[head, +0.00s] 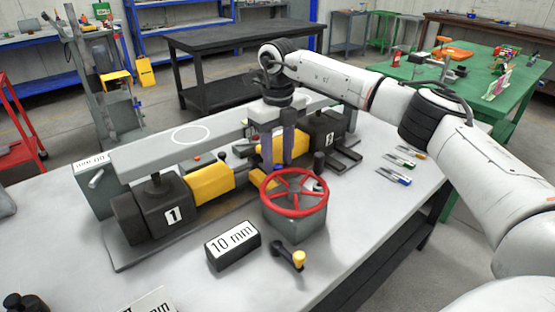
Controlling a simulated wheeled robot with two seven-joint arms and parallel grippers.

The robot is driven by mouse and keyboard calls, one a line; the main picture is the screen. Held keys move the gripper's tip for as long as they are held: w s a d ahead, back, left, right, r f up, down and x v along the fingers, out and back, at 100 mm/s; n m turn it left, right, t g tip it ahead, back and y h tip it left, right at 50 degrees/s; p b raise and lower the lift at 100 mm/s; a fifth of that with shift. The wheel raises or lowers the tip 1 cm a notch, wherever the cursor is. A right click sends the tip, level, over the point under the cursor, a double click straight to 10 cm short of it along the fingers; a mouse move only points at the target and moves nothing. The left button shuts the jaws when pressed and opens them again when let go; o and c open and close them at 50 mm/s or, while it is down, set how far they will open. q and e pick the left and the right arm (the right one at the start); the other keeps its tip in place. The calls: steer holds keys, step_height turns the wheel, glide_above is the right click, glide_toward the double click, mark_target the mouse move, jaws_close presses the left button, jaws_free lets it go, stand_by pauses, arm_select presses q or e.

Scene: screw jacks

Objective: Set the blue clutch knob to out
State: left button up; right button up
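My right gripper (278,155) points down over the middle of the jack machine, behind the red handwheel (294,171). My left gripper is not in view.
A block marked 10 mm (232,246) and a small yellow-tipped handle (290,258) stand in front on the grey table (375,225). Several coloured-handled tools (398,160) lie at the right. The table's front right is clear.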

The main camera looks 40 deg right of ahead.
steer(key=shift+f, duration=0.55)
jaws_close()
steer(key=shift+s+a+p, duration=0.15)
steer(key=shift+a+p, duration=0.35)
steer(key=shift+a, duration=1.75)
jaws_free()
step_height(320, 180, up, 10)
steer(key=shift+r, duration=0.2)
